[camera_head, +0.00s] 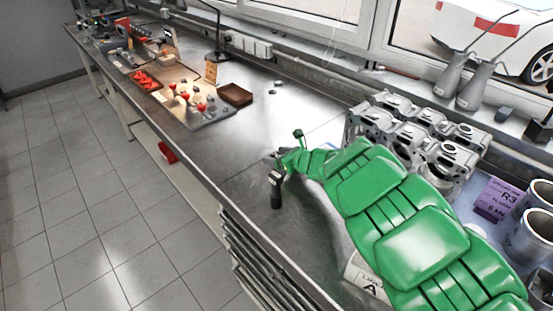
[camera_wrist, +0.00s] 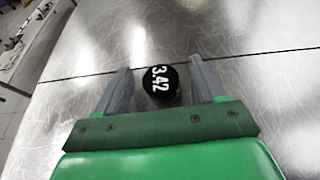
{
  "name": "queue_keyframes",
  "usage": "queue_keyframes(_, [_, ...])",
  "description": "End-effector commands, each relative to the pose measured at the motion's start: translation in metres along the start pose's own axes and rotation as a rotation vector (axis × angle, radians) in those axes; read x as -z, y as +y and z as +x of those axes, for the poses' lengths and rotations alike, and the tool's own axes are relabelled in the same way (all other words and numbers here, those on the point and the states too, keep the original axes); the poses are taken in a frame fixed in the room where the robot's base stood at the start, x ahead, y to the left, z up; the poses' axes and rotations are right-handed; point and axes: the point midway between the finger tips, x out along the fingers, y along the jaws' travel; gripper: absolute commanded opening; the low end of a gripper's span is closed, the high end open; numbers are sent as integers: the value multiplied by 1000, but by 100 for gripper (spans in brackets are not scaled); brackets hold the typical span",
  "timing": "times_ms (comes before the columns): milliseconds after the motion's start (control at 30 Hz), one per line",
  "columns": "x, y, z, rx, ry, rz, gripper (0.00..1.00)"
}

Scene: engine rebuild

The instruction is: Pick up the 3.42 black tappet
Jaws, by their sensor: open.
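The black tappet (camera_wrist: 160,86) is a round black piece with "3.42" in white on its top. In the wrist view it sits on the metal bench between the two grey fingers of my gripper (camera_wrist: 160,65). The tappet is set back a little from the fingertips. In the head view my green arm reaches over the bench, with my gripper (camera_head: 277,186) low near the front edge.
An engine cylinder head (camera_head: 415,130) stands right of my arm. A purple R3 box (camera_head: 497,200) and metal cylinders are at the far right. A brown tray (camera_head: 235,94) and a board with red parts lie farther along the bench. The bench between is mostly clear.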

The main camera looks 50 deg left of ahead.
Motion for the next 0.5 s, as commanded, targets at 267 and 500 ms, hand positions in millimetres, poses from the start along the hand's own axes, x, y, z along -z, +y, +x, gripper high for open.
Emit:
queue_keyframes(267, [0, -1, 5, 1, 1, 0, 70])
queue_keyframes(500, [0, -1, 5, 1, 1, 0, 44])
